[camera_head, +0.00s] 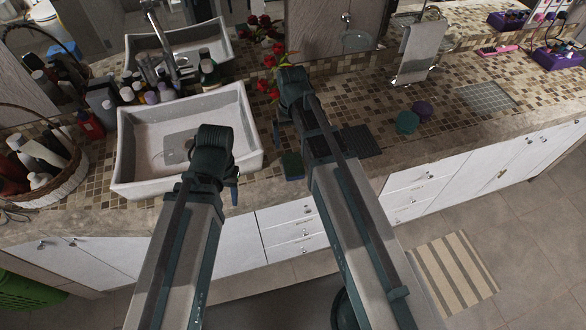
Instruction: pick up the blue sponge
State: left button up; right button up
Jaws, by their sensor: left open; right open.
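A small sponge (292,166), dark green on top with a bluish side, lies on the tiled counter (262,190) near its front edge, right of the white sink. My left gripper (214,160) is over the front of the sink, left of the sponge and apart from it. One blue-green finger shows at its right side; the other is mostly hidden. My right gripper (291,108) is above the counter, farther back than the sponge, and its forearm passes just right of the sponge. Both grippers are open and look empty.
The white basin sink (255,118) takes up the counter's left part. Bottles and a wicker basket (66,185) stand farther left. Red flowers (268,62) are behind my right gripper. A dark ribbed mat (362,140), a teal round item (407,122) and a purple one (423,110) lie to the right.

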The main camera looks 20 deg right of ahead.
jog(key=b, duration=0.6)
send_over(293, 163)
notch_tip(293, 163, down, 7)
jog(key=shift+w+a+r, duration=0.1)
jog(key=shift+r, duration=0.1)
jog(key=f+b, duration=0.4)
jog(key=f, duration=0.1)
jog(key=shift+s+f+b, duration=0.1)
jog(key=shift+s+b, duration=0.1)
jog(key=shift+b, duration=0.2)
pick_arm(q)
notch_tip(293, 163, down, 12)
jog(key=shift+r, duration=0.2)
pick_arm(e)
jog(key=shift+c, duration=0.2)
jog(key=c, duration=1.1)
pick_arm(q)
notch_tip(293, 163, up, 10)
jog(key=p, duration=1)
pick_arm(e)
notch_tip(293, 163, up, 10)
jog(key=shift+r, duration=0.1)
